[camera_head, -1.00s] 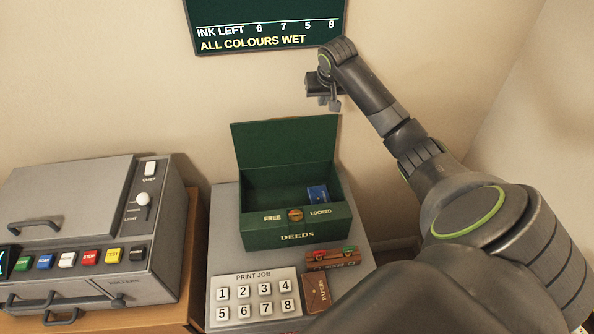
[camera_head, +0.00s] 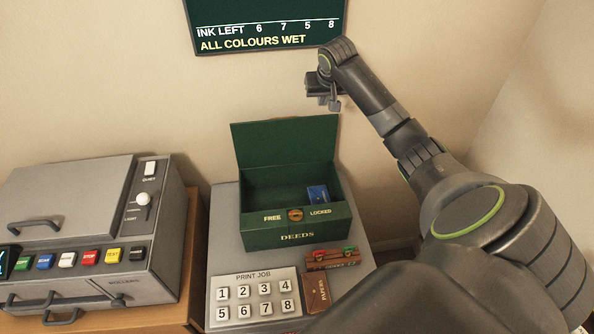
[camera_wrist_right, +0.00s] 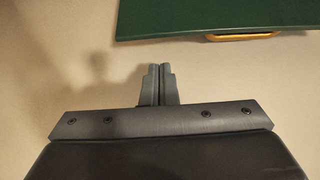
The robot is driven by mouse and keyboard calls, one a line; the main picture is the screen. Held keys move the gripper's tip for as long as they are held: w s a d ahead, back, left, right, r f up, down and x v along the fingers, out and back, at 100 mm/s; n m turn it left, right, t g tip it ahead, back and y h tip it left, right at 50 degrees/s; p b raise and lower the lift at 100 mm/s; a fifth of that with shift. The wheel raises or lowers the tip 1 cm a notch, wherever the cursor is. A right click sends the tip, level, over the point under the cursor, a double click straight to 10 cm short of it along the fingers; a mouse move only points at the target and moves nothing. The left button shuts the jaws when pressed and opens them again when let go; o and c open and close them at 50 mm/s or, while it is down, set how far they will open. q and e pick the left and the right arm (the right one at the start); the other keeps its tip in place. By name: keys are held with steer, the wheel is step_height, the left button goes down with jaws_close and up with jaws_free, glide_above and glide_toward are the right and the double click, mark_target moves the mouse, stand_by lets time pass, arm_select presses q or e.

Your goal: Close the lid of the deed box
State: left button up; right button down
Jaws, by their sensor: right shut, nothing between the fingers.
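The green deed box (camera_head: 270,236) stands on a grey cabinet top, with "FREE", "LOCKED" and "DEEDS" on its front and a round brass-coloured dial between the first two words. Its lid (camera_head: 285,146) stands open, raised at the back. A small blue item (camera_head: 318,193) lies inside at the right. My right gripper (camera_head: 335,105) is above and behind the lid's upper right corner, apart from it. In the right wrist view the gripper (camera_wrist_right: 158,72) is shut and empty, and a green edge, likely the lid (camera_wrist_right: 200,16), with a brass-coloured piece shows beyond it. My left gripper is out of view.
A grey machine (camera_head: 80,230) with coloured buttons stands at the left. A "PRINT JOB" keypad (camera_head: 254,297), a brown packet (camera_head: 316,293) and a small rack with red and green pieces (camera_head: 333,259) lie in front of the box. A dark sign (camera_head: 265,25) hangs on the wall.

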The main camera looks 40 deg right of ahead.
steer(key=f, duration=0.3)
steer(key=s+f, duration=0.1)
steer(key=f, duration=0.1)
steer(key=shift+a+f, duration=0.25)
steer(key=shift+a, duration=0.05)
steer(key=p, duration=1.4)
glide_toward(323, 117)
steer(key=shift+s+a+f, duration=0.35)
steer(key=shift+s+f, duration=0.45)
steer(key=shift+f, duration=0.05)
steer(key=shift+s+a+f, duration=0.35)
steer(key=shift+s+f, duration=0.4)
steer(key=shift+f, duration=0.15)
stand_by(0.4)
